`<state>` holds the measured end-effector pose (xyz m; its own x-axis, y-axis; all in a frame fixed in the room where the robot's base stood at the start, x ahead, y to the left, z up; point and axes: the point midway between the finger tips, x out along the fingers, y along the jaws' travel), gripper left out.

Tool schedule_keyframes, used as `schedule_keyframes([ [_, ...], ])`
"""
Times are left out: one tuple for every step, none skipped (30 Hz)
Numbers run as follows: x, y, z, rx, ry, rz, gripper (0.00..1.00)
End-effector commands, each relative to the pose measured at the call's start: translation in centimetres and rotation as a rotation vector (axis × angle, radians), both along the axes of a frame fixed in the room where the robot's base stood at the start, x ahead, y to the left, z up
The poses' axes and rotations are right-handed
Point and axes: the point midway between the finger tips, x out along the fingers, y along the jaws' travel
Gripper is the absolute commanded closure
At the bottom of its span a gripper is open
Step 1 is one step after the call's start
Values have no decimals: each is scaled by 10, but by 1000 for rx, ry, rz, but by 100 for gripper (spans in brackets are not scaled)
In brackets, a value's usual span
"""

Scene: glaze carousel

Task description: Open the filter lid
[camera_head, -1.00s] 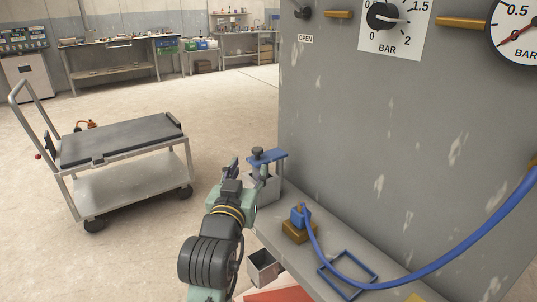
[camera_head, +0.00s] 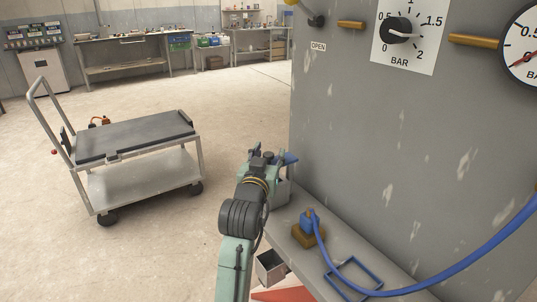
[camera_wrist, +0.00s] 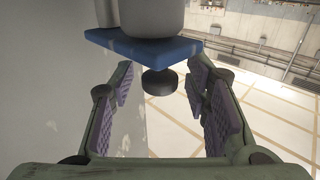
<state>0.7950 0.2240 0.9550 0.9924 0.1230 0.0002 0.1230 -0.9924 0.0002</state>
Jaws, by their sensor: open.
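The filter lid is a blue plate (camera_head: 291,158) on a grey filter housing (camera_head: 283,191) at the wall's left corner. In the wrist view the lid (camera_wrist: 180,47) shows with its round dark knob (camera_wrist: 160,82) and the grey housing (camera_wrist: 152,18) behind it. My gripper (camera_head: 268,157) is at the lid and partly hides it in the head view. In the wrist view my gripper (camera_wrist: 160,77) is open, with its purple-padded fingers either side of the knob. Gaps show on both sides of the knob, and the lid lies flat on the housing.
A grey ledge (camera_head: 343,243) runs along the wall panel (camera_head: 350,140), bearing a blue hose fitting (camera_head: 309,222) and a blue frame (camera_head: 352,262). The blue hose (camera_head: 440,281) curves up right. A metal bin (camera_head: 271,267) stands below. A cart (camera_head: 140,185) stands left; floor between is clear.

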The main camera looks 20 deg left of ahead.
Motion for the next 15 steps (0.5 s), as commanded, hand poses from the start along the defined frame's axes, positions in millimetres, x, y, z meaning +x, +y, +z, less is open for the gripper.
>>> schedule_keyframes([
  [0, 0, 0, 0, 0, 0, 57],
  [0, 0, 0, 0, 0, 0, 58],
  [0, 0, 0, 0, 0, 0, 61],
  [0, 0, 0, 0, 0, 0, 63],
  [0, 0, 0, 0, 0, 0, 65],
  [0, 0, 0, 0, 0, 0, 68],
  [0, 0, 0, 0, 0, 0, 70],
  [0, 0, 0, 0, 0, 0, 72],
  [0, 0, 0, 0, 0, 0, 74],
  [0, 0, 0, 0, 0, 0, 76],
  [0, 0, 0, 0, 0, 0, 78],
  [0, 0, 0, 0, 0, 0, 81],
  [0, 0, 0, 0, 0, 0, 83],
  [0, 0, 0, 0, 0, 0, 85],
  [0, 0, 0, 0, 0, 0, 88],
])
